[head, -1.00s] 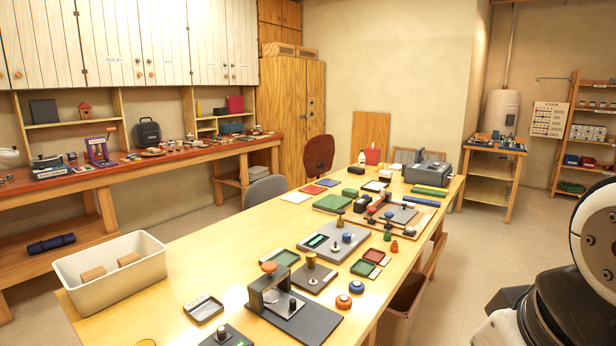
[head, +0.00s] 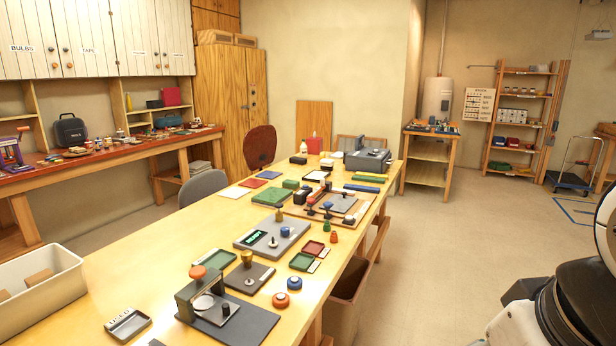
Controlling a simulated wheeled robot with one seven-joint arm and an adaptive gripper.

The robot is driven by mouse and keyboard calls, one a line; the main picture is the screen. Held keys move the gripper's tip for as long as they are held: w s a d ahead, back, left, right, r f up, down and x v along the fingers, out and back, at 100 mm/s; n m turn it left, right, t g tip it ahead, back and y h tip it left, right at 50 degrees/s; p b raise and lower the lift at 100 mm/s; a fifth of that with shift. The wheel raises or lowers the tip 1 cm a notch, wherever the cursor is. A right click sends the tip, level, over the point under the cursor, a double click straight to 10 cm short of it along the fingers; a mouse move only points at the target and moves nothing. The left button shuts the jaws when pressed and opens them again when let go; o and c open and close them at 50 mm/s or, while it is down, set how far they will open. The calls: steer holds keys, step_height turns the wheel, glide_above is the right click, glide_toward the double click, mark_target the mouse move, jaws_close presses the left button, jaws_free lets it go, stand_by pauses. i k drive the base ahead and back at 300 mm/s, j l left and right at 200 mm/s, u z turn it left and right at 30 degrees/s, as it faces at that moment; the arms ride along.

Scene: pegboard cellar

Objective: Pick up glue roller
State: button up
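I cannot pick out the glue roller for certain among the small tools on the long wooden table (head: 150,270). Several small dark and coloured pieces, one with a blue top, stand on and around a wooden-framed board (head: 364,204) near the middle of the table; they are too small to name. My gripper is not in view. Only a white and black part of my own arm shows at the right edge.
A white bin (head: 45,300) stands at the table's near left. A dark press (head: 205,300) and a grey scale (head: 270,238) are on the table. Chairs (head: 260,147) stand along its far side. The floor right of the table (head: 460,230) is mostly clear.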

mark_target(325, 164)
steer(key=i+l+z, duration=0.25)
steer(key=i+l, duration=0.25)
steer(key=i+l+z, duration=0.3)
steer(key=i, duration=0.35)
steer(key=i+l+z, duration=0.25)
steer(key=i, duration=0.4)
steer(key=i+z, duration=0.3)
steer(key=i, duration=0.35)
steer(key=i+u, duration=0.1)
steer(key=i, duration=0.85)
steer(key=i+l+u, duration=0.15)
steer(key=i, duration=0.8)
steer(key=i+u, duration=0.7)
steer(key=i+l+u, duration=0.3)
steer(key=i, duration=0.2)
steer(key=i+j+u, duration=0.2)
steer(key=i+u, duration=0.45)
steer(key=u, duration=0.3)
steer(key=i+u, duration=0.45)
steer(key=k, duration=0.1)
